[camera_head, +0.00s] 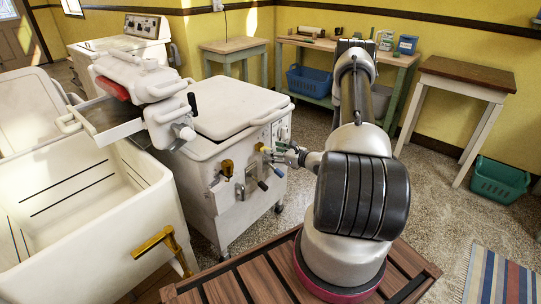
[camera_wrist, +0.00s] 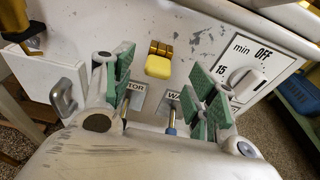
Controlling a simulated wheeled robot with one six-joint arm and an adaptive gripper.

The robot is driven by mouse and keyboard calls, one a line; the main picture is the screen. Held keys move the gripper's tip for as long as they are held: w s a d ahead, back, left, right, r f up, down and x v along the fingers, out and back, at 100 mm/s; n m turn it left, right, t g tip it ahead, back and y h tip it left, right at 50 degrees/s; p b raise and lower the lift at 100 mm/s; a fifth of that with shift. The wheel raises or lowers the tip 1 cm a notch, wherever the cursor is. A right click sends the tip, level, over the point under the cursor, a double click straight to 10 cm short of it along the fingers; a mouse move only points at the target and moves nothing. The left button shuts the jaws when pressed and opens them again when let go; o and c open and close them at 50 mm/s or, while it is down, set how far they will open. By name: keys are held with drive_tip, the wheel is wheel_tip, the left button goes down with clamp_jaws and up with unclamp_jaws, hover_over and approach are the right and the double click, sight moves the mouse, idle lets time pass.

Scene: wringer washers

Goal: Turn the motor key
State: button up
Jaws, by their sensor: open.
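The white wringer washer (camera_head: 230,110) stands left of my arm, its front panel facing my gripper. In the wrist view a yellow key with a brass mount (camera_wrist: 159,66) is on the panel, ahead of and between my fingers. A label ending in "TOR" (camera_wrist: 136,98) is below it, partly hidden by the left finger; I cannot tell for certain which control it names. My gripper (camera_wrist: 165,88) is open and empty, with green pads on both sides. In the head view my gripper (camera_head: 279,155) is close to the panel, near the yellow key (camera_head: 263,148).
A blue-tipped lever (camera_wrist: 171,121) sits below a label starting "WA", between the fingers. A timer dial (camera_wrist: 245,81) is right of my gripper. A grey handle (camera_wrist: 65,97) is to the left. The wringer (camera_head: 145,85) and white tub (camera_head: 75,190) are further left.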

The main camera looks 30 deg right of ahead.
sight(263, 147)
drive_tip(key=x, duration=0.7)
drive_tip(key=shift+s, duration=0.1)
drive_tip(key=c, duration=1.1)
drive_tip(key=o, duration=1.1)
drive_tip(key=f+v, duration=0.1)
drive_tip(key=v, duration=0.9)
drive_tip(key=shift+x, duration=3.9)
